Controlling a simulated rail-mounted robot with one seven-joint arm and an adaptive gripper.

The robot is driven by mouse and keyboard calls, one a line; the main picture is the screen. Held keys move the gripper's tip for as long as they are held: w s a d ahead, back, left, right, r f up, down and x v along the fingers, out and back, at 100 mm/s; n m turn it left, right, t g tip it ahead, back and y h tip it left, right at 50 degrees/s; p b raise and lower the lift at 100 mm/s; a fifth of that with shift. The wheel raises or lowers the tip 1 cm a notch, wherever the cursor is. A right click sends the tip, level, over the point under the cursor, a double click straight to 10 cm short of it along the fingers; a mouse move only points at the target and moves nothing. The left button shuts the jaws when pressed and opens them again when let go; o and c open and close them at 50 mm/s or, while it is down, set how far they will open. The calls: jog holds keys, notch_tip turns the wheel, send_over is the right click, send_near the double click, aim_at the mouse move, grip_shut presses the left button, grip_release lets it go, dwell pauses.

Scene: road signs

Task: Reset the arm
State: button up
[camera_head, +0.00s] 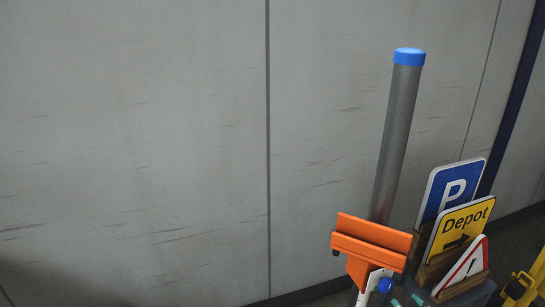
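My arm and my gripper do not show in the head view, so I cannot see the gripper's pose or what it holds. A grey post (396,140) with a blue cap (409,57) stands nearly upright right of centre. An orange bracket (371,242) sits at the lower part of the post, with a white piece and a blue knob (385,286) below it.
A blue parking sign (437,194), a yellow Depot sign (448,232) and a red-edged triangular sign (455,270) stand in a rack at lower right. A yellow object (523,291) is partly cut off beside them. A grey panelled wall (135,130) fills the left.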

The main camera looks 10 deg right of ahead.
aim_at(390, 289)
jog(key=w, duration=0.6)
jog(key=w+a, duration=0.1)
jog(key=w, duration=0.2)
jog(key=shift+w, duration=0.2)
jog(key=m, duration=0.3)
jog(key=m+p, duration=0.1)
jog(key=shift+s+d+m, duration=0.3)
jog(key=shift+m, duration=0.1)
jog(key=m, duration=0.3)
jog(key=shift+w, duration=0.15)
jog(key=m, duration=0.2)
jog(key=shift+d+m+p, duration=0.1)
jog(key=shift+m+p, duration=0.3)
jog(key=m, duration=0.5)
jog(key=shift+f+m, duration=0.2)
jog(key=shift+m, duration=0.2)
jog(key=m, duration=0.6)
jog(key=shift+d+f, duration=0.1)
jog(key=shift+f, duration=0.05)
